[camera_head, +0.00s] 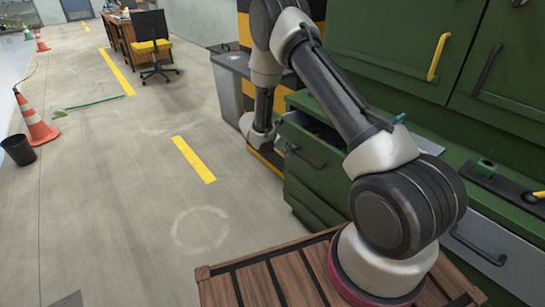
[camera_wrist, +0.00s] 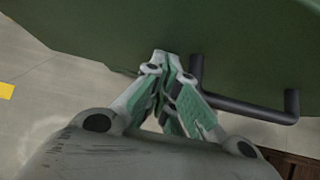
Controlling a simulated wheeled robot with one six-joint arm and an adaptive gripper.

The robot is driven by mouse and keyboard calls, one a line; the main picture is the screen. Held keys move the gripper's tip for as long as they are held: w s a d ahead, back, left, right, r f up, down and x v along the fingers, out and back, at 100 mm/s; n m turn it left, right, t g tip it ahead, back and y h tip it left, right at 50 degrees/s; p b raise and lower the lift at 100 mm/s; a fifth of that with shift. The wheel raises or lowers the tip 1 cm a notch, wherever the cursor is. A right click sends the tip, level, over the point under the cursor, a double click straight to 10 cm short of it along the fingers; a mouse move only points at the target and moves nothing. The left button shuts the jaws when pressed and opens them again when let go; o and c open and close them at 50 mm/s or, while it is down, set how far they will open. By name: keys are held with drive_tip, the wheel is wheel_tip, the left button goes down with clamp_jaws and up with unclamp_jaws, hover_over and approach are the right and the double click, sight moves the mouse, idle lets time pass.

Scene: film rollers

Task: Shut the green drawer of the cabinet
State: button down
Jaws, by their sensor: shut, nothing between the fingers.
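The green drawer (camera_head: 318,172) of the green cabinet (camera_head: 415,125) stands open in the head view, its inside partly showing behind the front. Its dark bar handle (camera_head: 305,157) is on the front, and the handle also shows in the wrist view (camera_wrist: 245,103). My gripper (camera_wrist: 168,66) is shut and empty. Its fingertips are at the green drawer front (camera_wrist: 215,40), just left of the handle's near end; I cannot tell whether they touch. In the head view the fingers are too small and hidden to make out beside the drawer.
A grey drawer (camera_head: 478,240) with a handle is at the lower right. A grey bin (camera_head: 228,85) stands beyond my wrist. The floor left of the cabinet is mostly clear, with a traffic cone (camera_head: 36,122) and a black bucket (camera_head: 18,150) at the far left.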

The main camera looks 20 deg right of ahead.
drive_tip(key=w+d, duration=0.1)
drive_tip(key=d, duration=0.2)
drive_tip(key=w+d, duration=0.1)
drive_tip(key=d, duration=0.2)
drive_tip(key=w+d, duration=0.1)
drive_tip(key=d, duration=0.3)
drive_tip(key=shift+w, duration=0.1)
drive_tip(key=shift+w+d, duration=0.1)
drive_tip(key=shift+d, duration=0.15)
drive_tip(key=shift+r, duration=0.1)
